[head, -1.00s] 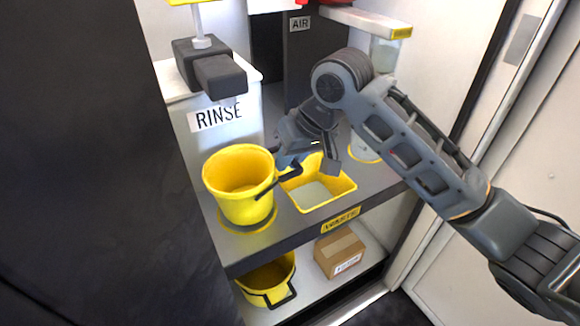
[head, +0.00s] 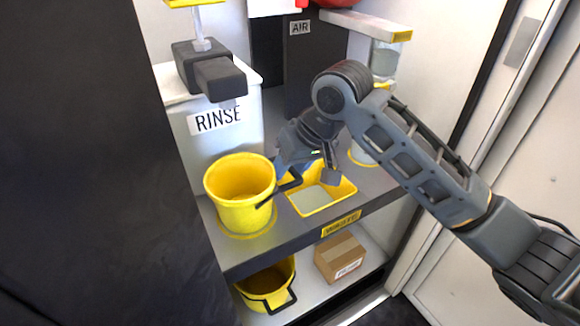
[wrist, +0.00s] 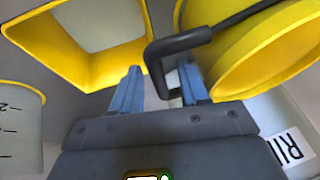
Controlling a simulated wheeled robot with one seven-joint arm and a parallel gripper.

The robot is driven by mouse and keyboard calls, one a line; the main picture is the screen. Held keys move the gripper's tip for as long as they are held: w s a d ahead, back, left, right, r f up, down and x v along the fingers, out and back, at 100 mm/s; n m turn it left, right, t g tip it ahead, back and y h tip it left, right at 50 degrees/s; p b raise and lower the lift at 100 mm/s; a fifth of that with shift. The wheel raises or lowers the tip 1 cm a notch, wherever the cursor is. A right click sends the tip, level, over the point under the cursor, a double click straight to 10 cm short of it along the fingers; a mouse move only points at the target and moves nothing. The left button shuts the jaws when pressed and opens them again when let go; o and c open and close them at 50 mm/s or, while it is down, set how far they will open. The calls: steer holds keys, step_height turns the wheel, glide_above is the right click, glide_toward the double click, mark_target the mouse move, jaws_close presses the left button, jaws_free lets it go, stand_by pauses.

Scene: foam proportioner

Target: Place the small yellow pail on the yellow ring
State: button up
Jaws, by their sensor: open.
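The small yellow pail (head: 238,205) stands upright on the shelf beneath the RINSE tank. The yellow ring (head: 264,232) shows as an arc around the pail's base, and the pail appears to sit on it; the rest of the ring is hidden. My gripper (head: 284,169) is at the pail's right side, by its black handle. In the wrist view my gripper (wrist: 160,72) has its blue fingers spread. The handle (wrist: 180,46) bends down near the gap between them, and the pail (wrist: 262,55) is at upper right. I cannot tell whether a finger touches the handle.
A yellow square basin (head: 318,199) lies just right of the pail. The white RINSE tank (head: 230,145) stands behind it, with a dark tap (head: 215,78) above. Another yellow pail (head: 265,288) and a cardboard box (head: 340,257) are on the lower shelf. A dark panel fills the left.

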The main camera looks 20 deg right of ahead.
steer(key=p+v, duration=0.3)
steer(key=v, duration=0.8)
steer(key=shift+r, duration=0.3)
